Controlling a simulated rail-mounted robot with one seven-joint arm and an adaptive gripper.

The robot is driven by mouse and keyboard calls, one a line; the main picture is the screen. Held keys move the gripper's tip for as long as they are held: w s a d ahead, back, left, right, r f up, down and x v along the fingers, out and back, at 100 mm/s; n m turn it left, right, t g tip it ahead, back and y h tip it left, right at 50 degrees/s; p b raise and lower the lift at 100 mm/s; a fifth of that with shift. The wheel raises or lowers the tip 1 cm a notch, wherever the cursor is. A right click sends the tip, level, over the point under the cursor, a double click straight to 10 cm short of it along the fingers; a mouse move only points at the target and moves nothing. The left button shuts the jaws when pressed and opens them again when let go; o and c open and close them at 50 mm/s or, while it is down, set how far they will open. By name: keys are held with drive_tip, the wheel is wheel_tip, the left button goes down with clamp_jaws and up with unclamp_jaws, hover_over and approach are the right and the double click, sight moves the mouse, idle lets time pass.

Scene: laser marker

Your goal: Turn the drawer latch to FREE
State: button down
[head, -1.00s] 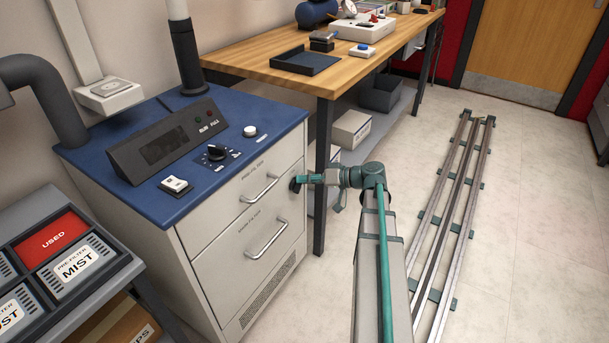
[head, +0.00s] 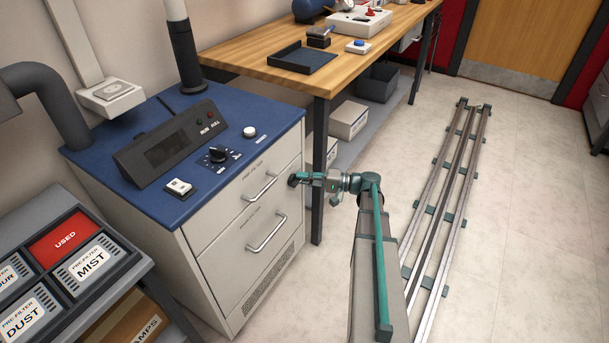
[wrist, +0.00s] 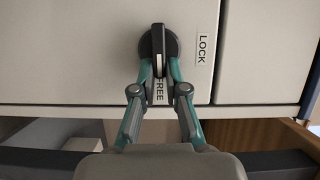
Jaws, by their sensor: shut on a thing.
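The drawer latch (wrist: 158,42) is a dark round knob with a long black handle on the pale cabinet front. In the wrist view the handle points down the picture, toward the FREE label (wrist: 158,92). The LOCK label (wrist: 201,49) is to the right of the knob. My gripper (wrist: 160,73) is shut on the lower part of the handle, one finger on each side, partly covering the FREE label. In the head view my gripper (head: 305,180) is at the upper right of the drawer front; the latch is small there.
The cabinet (head: 213,238) has two drawer handles, the upper (head: 260,188) and the lower (head: 267,233), left of my gripper. A wooden bench (head: 250,58) with a dark leg (head: 319,170) stands just behind. Rails (head: 447,190) run along the open floor at right.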

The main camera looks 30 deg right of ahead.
drive_tip(key=shift+w+a, duration=0.1)
drive_tip(key=shift+a, duration=0.05)
idle(0.4)
drive_tip(key=c, duration=1.2)
unclamp_jaws()
drive_tip(key=shift+a, duration=0.15)
drive_tip(key=v, duration=1.2)
drive_tip(key=shift+f, duration=0.2)
